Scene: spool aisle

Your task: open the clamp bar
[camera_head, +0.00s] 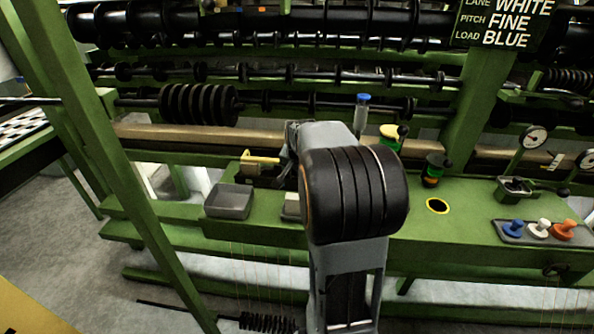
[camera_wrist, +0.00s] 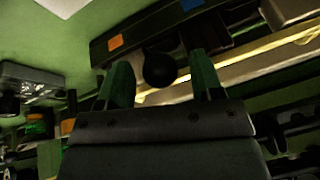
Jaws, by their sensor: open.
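In the wrist view a dark bar (camera_wrist: 140,32) with an orange square and a blue square crosses the top; it looks like the clamp bar. A round black knob (camera_wrist: 160,70) shows by its lower edge. My gripper (camera_wrist: 158,63) is open, its two green-looking fingers on either side of the knob in the picture. I cannot tell whether either finger touches it. In the head view my arm hides most of this area, and I cannot make out the bar for certain. A yellow handle-like piece (camera_head: 262,159) shows just left of my arm.
A grey tray (camera_head: 229,202) sits on the green bench left of my arm. To the right are a dark-and-green spool (camera_head: 434,170), a yellow-ringed hole (camera_head: 437,206) and a tray (camera_head: 515,236) of blue, white and orange knobs. Black spool shafts run behind. A green post slants at left.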

